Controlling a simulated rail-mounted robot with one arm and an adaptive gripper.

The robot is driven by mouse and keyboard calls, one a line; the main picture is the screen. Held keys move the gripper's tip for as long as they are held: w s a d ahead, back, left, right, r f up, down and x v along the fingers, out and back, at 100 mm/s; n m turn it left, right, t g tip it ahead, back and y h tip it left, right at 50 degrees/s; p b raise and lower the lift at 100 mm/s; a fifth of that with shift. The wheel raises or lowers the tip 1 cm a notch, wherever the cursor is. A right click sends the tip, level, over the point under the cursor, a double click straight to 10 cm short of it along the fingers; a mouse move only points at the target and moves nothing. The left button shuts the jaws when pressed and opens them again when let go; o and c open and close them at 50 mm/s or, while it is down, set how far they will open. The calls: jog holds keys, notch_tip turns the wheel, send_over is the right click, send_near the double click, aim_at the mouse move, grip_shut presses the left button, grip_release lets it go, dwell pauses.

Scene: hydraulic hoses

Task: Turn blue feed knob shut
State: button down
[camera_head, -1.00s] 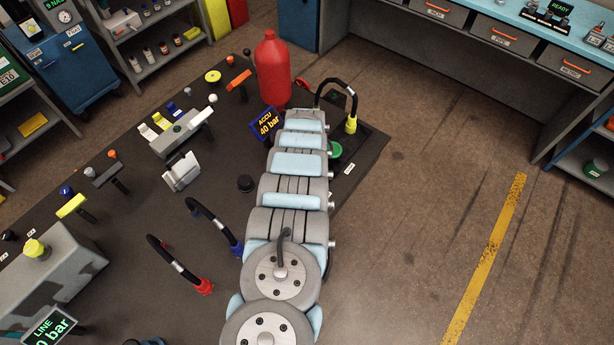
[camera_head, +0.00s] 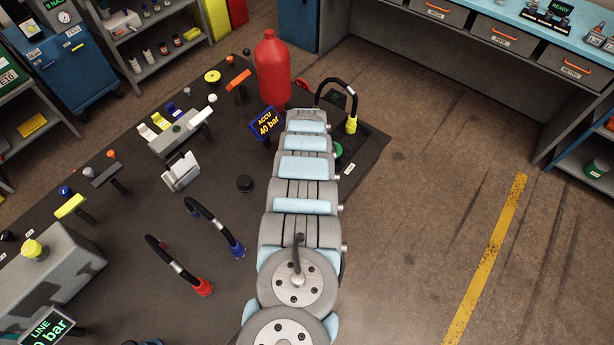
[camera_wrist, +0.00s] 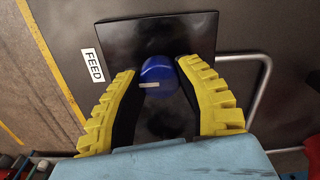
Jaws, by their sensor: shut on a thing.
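The round blue feed knob (camera_wrist: 160,68) shows in the wrist view, in front of a dark square plate (camera_wrist: 122,42). It carries a white pointer mark that points left in the picture. A white label reading FEED (camera_wrist: 93,65) is left of the plate. My gripper (camera_wrist: 157,74) has yellow ribbed fingers, one on each side of the knob, and is shut on it. In the head view my own arm covers the gripper, and I cannot make out the feed knob there.
A red cylinder (camera_head: 272,68) and the ACCU display reading 40 bar (camera_head: 267,124) stand near my arm's far end. A black hose with a yellow end (camera_head: 351,124) is right of it. Hoses with red (camera_head: 203,288) and blue (camera_head: 238,250) ends lie left. Open floor lies right.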

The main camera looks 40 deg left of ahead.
jog(key=c, duration=0.6)
grip_release()
notch_tip(320, 180, up, 12)
dwell(0.6)
dwell(0.5)
